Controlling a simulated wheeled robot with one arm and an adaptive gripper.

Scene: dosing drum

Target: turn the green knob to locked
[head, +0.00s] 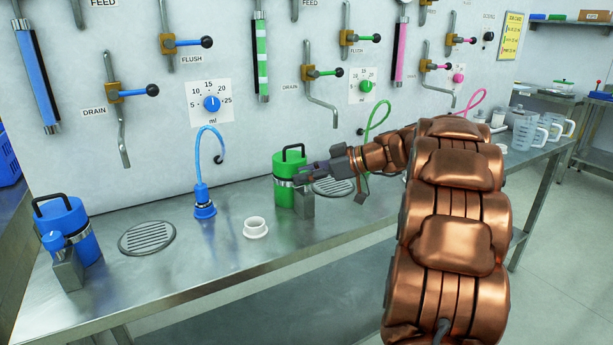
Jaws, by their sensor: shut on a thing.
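A green canister (287,165) with a black handle stands on the steel bench near the wall panel. A small grey block (304,203) stands at its front right. My gripper (307,173) reaches in from the right, just above this block and beside the canister. It is shut, with its fingers around the place above the block. The green knob there is hidden behind the fingers, so its angle and any lock mark cannot be read. A separate green dial (366,86) with a number scale is on the wall panel, apart from my gripper.
A blue canister (72,228) with a blue knob (54,240) on a grey block stands at the left. A blue hose fitting (204,203), a white cup (255,228) and round drains (147,238) are on the bench. Clear jugs (527,130) stand at the right. The front bench edge is clear.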

